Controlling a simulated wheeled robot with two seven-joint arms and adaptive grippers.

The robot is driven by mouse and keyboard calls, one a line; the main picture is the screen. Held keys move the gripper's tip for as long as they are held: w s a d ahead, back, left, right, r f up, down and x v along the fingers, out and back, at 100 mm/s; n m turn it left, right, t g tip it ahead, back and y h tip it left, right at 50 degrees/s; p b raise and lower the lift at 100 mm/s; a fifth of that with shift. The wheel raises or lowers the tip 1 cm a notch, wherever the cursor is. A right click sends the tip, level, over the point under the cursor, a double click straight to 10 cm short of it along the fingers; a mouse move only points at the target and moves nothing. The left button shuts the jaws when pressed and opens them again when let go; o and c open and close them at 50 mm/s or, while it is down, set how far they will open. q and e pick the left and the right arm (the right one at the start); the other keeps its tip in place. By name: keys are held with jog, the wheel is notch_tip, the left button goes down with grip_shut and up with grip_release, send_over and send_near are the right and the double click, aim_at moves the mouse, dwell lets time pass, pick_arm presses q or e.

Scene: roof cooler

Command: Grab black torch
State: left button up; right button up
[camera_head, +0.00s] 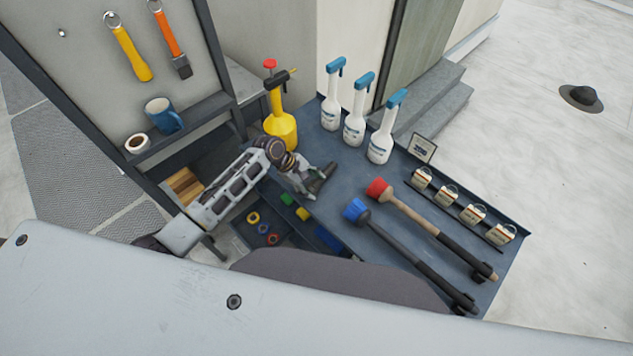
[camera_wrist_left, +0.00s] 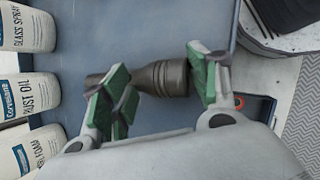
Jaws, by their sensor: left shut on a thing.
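The black torch (camera_head: 322,176) lies at the left part of the dark blue table (camera_head: 350,265), below the white spray bottles in the head view. My left gripper (camera_head: 307,184) is at the torch, with its fingers around it. In the left wrist view the torch (camera_wrist_left: 160,78) lies crosswise between the green-padded fingers of the gripper (camera_wrist_left: 160,90). The gripper is shut on the torch. The fingers hide parts of it, and I cannot tell whether it touches the tabletop. My right gripper is not in view.
Three white spray bottles (camera_head: 353,124) and a yellow sprayer (camera_head: 281,124) stand behind the gripper. A blue-headed brush (camera_head: 405,250) and a red-headed brush (camera_head: 430,228) lie to the right. Several small tins (camera_head: 446,194) line the right edge. An open drawer (camera_head: 240,232) is below.

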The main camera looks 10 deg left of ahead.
pick_arm(q)
jog(key=shift+s+f, duration=0.35)
jog(key=shift+f, duration=0.05)
jog(key=shift+w+r, duration=0.1)
jog(key=shift+r, duration=0.45)
grip_shut()
jog(key=r, duration=0.9)
jog(key=shift+w+r, duration=0.15)
jog(key=shift+w, duration=0.1)
